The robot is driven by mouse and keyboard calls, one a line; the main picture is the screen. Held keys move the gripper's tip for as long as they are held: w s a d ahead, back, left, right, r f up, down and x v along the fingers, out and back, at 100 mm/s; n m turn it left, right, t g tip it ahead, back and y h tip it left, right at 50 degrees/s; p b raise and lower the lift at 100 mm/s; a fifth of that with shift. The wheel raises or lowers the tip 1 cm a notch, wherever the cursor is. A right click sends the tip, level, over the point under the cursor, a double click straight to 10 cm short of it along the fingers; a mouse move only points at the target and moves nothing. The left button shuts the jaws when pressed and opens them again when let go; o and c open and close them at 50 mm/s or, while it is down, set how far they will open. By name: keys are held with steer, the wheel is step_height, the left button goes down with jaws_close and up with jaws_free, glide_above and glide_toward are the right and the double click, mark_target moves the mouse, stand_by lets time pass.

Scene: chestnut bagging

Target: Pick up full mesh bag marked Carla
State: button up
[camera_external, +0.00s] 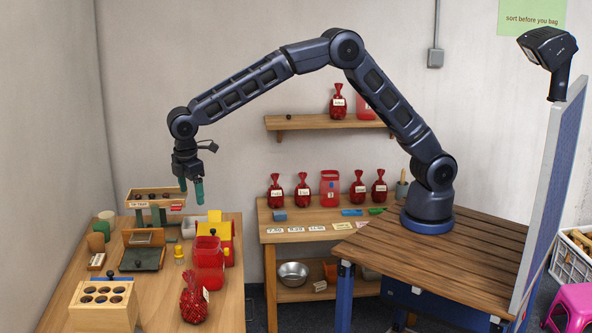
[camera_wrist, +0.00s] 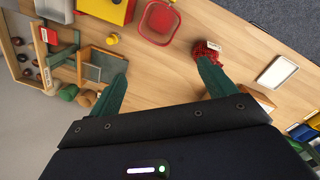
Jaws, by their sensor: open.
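Several full red mesh bags with white tags are in the external view; I cannot read the name Carla on any. One bag (camera_external: 193,302) stands on the left table's front right part. It seems to be the red bag (camera_wrist: 207,49) beyond the right fingertip in the wrist view, partly hidden. Others stand in a row on the back bench, among them a left one (camera_external: 275,193) and a right one (camera_external: 379,191). Another bag (camera_external: 338,106) is on the wall shelf. My gripper (camera_external: 191,190) hangs over the left table's back part, its green fingers (camera_wrist: 162,85) apart and empty.
A tray of chestnuts (camera_external: 155,206) on a stand is close by my gripper. The tabletop's right edge is near the bag.

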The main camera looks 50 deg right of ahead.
mark_target(189, 281)
steer(key=s+a+f+n, duration=0.1)
steer(key=s+a+f, duration=0.2)
steer(key=a+f, duration=0.1)
steer(key=s+a+f+n, duration=0.1)
steer(key=s+a+f, duration=0.2)
steer(key=a+f, duration=0.1)
steer(key=s+a+f+n, duration=0.1)
steer(key=s+a+f, duration=0.3)
steer(key=a, duration=0.1)
steer(key=shift+a+f+h, duration=0.15)
steer(key=shift+f+h, duration=0.2)
steer(key=shift+h, duration=0.05)
steer(key=shift+s+d+f, duration=0.1)
steer(key=shift+d+f, duration=0.15)
steer(key=shift+f, duration=1.5)
steer(key=shift+w+d+f, duration=0.1)
steer(key=shift+d+f, duration=0.2)
steer(key=shift+f, duration=1.5)
steer(key=shift+s+d+f, duration=0.1)
steer(key=shift+d+f, duration=0.15)
steer(key=shift+f, duration=1.5)
steer(key=c, duration=1.6)
steer(key=shift+r, duration=0.15)
